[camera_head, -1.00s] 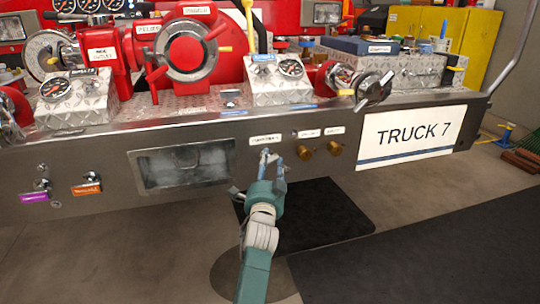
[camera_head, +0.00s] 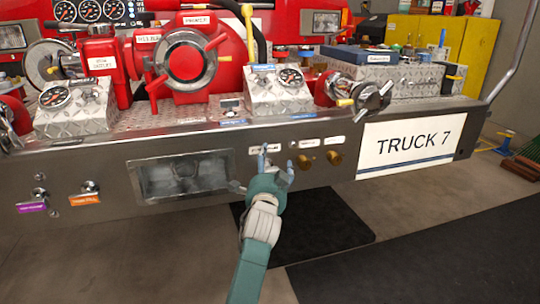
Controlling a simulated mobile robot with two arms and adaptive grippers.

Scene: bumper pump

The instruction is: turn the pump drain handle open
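The grey bumper panel (camera_head: 220,148) runs across the camera_head view. A small white label (camera_head: 265,148) is on it near the middle, too small to read surely. At the left, metal fittings with an orange tag (camera_head: 85,199) and a purple tag (camera_head: 32,208) show on the panel.
Two brass knobs (camera_head: 320,158) stick out right of my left gripper. A recessed lamp (camera_head: 184,174) is to its left, and the TRUCK 7 sign (camera_head: 411,142) is farther right. Red pump parts (camera_head: 185,60) stand above. The floor in front is clear, with dark mats.

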